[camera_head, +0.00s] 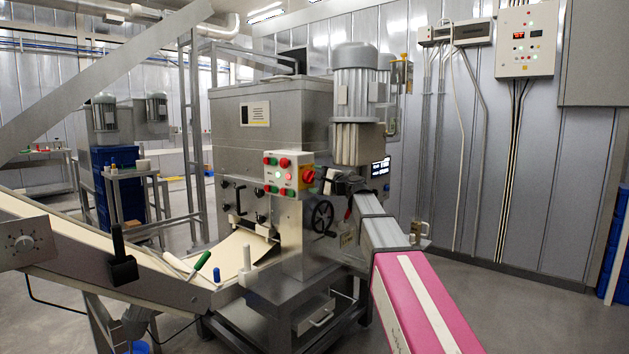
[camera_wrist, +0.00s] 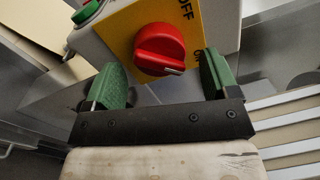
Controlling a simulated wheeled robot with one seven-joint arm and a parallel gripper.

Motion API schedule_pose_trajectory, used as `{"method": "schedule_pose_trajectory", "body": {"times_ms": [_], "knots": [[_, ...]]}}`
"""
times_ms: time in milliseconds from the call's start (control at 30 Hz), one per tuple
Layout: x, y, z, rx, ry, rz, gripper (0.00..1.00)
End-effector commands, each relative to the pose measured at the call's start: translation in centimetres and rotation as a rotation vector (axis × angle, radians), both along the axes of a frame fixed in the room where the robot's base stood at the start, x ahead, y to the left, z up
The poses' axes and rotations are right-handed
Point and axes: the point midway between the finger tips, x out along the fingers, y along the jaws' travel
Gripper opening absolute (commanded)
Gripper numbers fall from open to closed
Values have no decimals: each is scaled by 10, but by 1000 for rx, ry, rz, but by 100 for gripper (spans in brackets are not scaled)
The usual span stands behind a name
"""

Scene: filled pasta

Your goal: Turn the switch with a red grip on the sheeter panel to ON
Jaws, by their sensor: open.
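The switch's red grip (camera_wrist: 160,48) sits on a yellow plate (camera_wrist: 122,22) at the top middle of the wrist view. A pale mark on the grip is at its lower right end. "OFF" is printed above the grip, and a second label to the right is partly hidden by a finger. In the head view the red grip (camera_head: 308,176) is at the right end of the sheeter panel (camera_head: 287,162). My gripper (camera_wrist: 162,64) is open, with one green finger on each side of the grip. Gaps show between the fingers and the grip.
A green button (camera_wrist: 90,12) is left of the yellow plate. Red and green buttons fill the panel's left part. A black handwheel (camera_head: 322,217) is below the panel. A conveyor (camera_head: 100,262) runs at the left. Floor is free at the right.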

Motion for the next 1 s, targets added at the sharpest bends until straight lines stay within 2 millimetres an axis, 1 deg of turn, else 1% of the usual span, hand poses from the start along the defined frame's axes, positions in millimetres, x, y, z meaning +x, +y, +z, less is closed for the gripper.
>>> {"method": "schedule_pose_trajectory", "body": {"times_ms": [33, 300, 500, 700, 1000], "knots": [[-7, -6, -1, 1, 0, -1, 81], [-39, -47, -4, 1, 0, -2, 81], [-55, -69, -6, 0, 0, -1, 81], [-61, -77, -7, 0, 0, 0, 81], [-61, -77, -7, -2, 1, 0, 81]]}}
